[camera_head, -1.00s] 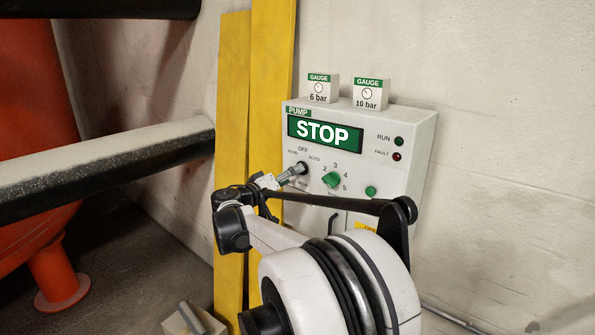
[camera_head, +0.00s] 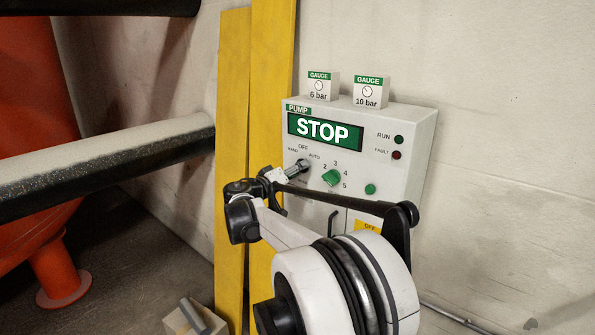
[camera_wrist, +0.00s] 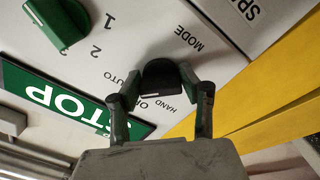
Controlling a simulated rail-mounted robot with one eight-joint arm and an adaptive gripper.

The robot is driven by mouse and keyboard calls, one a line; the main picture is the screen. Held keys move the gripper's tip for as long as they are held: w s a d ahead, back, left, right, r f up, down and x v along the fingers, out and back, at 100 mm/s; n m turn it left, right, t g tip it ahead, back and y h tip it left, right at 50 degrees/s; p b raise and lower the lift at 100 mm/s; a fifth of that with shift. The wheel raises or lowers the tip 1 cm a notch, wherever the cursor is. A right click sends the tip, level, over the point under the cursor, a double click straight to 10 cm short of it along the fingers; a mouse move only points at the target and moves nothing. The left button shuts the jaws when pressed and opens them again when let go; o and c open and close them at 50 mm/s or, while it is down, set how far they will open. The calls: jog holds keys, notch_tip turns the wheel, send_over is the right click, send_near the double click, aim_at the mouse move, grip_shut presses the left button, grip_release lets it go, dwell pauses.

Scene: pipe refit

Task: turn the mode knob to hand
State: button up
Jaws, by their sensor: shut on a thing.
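The pump panel (camera_head: 412,128) has a green display reading STOP. Its black mode knob (camera_wrist: 163,76) sits by the HAND, OFF and AUTO labels in the wrist view, under the word MODE. My gripper (camera_wrist: 164,92) has one finger on each side of the knob and is shut on it. The OFF label is partly covered by a finger. Which label the knob points to I cannot tell. In the head view my gripper (camera_head: 296,169) reaches the panel at the knob, whose face is mostly hidden.
A green numbered knob (camera_head: 332,177) sits right of the mode knob, with a green button (camera_head: 370,189) beyond it. Two gauge blocks (camera_head: 323,87) (camera_head: 370,92) stand on the panel. Yellow boards (camera_head: 233,150) lean left of it. A thick pipe (camera_head: 110,165) is farther left.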

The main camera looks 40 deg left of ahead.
jog(key=shift+n+b, duration=0.4)
jog(key=n+b, duration=0.2)
jog(key=n, duration=0.1)
jog(key=shift+n+b, duration=0.3)
jog(key=shift+b, duration=0.1)
jog(key=shift+r+n+b, duration=0.1)
jog(key=shift+n+b, duration=0.9)
jog(key=shift+n, duration=1.3)
jog(key=o, duration=1.1)
jog(key=shift+o, duration=0.2)
jog(key=shift+s, duration=0.1)
jog(key=s, duration=1.2)
jog(key=shift+w, duration=0.1)
